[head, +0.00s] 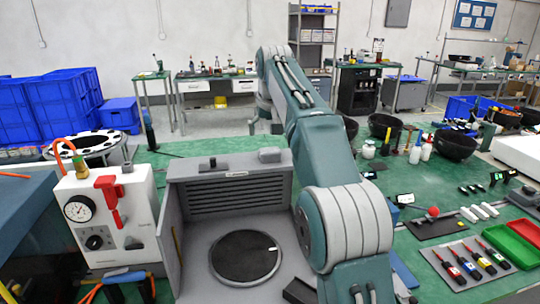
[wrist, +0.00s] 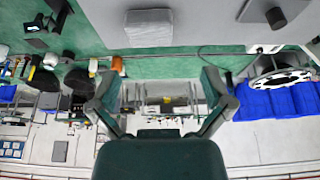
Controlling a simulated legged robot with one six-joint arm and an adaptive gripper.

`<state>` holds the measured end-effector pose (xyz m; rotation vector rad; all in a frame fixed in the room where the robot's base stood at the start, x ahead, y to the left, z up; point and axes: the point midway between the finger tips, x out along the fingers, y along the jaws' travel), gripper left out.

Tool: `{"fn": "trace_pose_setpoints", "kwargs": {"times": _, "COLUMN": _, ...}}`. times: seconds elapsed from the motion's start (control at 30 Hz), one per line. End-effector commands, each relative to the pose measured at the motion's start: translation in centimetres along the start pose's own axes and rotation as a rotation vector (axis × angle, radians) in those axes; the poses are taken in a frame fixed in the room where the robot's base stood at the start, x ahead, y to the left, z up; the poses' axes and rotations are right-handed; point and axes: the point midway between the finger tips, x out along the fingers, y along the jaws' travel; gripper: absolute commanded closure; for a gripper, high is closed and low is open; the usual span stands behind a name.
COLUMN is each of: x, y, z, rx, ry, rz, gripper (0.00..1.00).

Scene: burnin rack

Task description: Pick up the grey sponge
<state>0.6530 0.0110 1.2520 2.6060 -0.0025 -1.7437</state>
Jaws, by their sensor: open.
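A grey slatted test box (head: 183,205) with a round black plate (head: 245,257) stands left of my arm. A white gauge unit (head: 105,215) is farther left. On the right are a grey tray of coloured tools (head: 440,273), a red bin (head: 508,243) and black bowls (head: 455,144).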

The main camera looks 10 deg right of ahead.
Motion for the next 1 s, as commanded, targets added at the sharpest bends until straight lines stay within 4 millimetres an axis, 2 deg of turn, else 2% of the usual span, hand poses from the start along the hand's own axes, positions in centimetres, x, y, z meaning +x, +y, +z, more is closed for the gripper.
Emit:
{"fn": "trace_pose_setpoints", "kwargs": {"times": 0.1, "x": 2.1, "y": 0.5, "z": 0.1, "rx": 0.003, "ry": -0.003, "rz": -0.001, "gripper": 0.0}}
{"fn": "trace_pose_setpoints", "kwargs": {"times": 0.37, "x": 4.5, "y": 0.6, "z": 0.1, "rx": 0.004, "ry": -0.002, "rz": -0.002, "gripper": 0.0}}
{"fn": "trace_pose_setpoints", "kwargs": {"times": 0.6, "x": 8.1, "y": 0.5, "z": 0.1, "rx": 0.002, "ry": -0.002, "rz": -0.001, "gripper": 0.0}}
{"fn": "trace_pose_setpoints", "kwargs": {"times": 0.7, "x": 8.8, "y": 0.6, "z": 0.1, "rx": 0.003, "ry": 0.0, "rz": -0.001, "gripper": 0.0}}
{"fn": "trace_pose_setpoints", "kwargs": {"times": 0.93, "x": 8.8, "y": 0.7, "z": 0.1, "rx": 0.003, "ry": 0.001, "rz": -0.002, "gripper": 0.0}}
{"fn": "trace_pose_setpoints", "kwargs": {"times": 1.0, "x": 8.8, "y": 0.8, "z": 0.1, "rx": 0.003, "ry": 0.001, "rz": -0.002, "gripper": 0.3}}
